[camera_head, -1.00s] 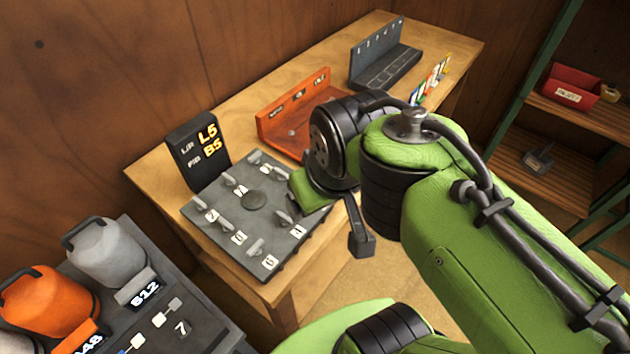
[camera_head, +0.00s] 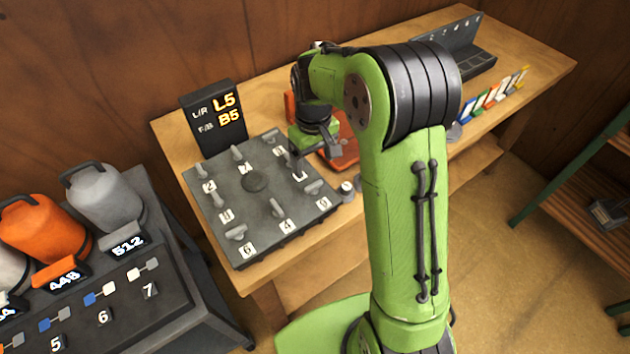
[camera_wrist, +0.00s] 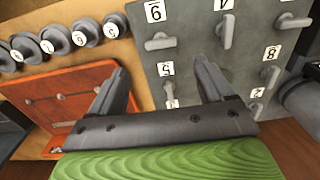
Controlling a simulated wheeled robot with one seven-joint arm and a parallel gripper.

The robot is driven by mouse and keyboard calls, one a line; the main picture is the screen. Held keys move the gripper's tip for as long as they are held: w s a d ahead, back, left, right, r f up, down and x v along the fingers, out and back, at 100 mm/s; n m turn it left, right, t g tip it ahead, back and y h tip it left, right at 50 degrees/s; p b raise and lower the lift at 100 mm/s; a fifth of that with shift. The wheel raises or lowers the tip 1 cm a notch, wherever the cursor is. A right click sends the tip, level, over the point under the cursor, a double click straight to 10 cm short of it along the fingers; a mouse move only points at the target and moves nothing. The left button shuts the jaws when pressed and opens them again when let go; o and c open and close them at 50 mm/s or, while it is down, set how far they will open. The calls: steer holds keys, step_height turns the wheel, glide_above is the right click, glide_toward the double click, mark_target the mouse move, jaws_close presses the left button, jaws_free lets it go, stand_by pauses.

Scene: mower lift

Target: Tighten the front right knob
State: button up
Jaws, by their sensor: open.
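A grey board (camera_head: 253,213) with several lever-shaped knobs and numbered labels lies on the wooden bench. A knob (camera_head: 314,187) stands near its right edge; I cannot tell which knob the task calls front right. In the wrist view my gripper (camera_wrist: 163,86) is open, with one finger over the board and the other near the orange tray.
The orange tray (camera_wrist: 95,72) lies beside the board. Several round numbered knobs (camera_wrist: 56,40) stand in a row on the bench. A dark rack (camera_head: 460,50) and coloured items stand farther back. A side cart (camera_head: 190,290) with orange and grey canisters is at lower left.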

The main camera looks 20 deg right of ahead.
mark_target(313, 184)
step_height(313, 184, down, 8)
steer(key=shift+f+b, duration=0.25)
steer(key=shift+b, duration=0.2)
steer(key=c, duration=1)
steer(key=shift+c, duration=0.2)
steer(key=shift+m, duration=0.3)
steer(key=m, duration=0.3)
steer(key=shift+m+b, duration=0.35)
steer(key=shift+m, duration=0.05)
steer(key=m, duration=0.4)
steer(key=shift+m+b, duration=0.3)
steer(key=m, duration=0.4)
steer(key=shift+r+m+b, duration=0.1)
steer(key=shift+m+b, duration=0.35)
steer(key=shift+m, duration=2.05)
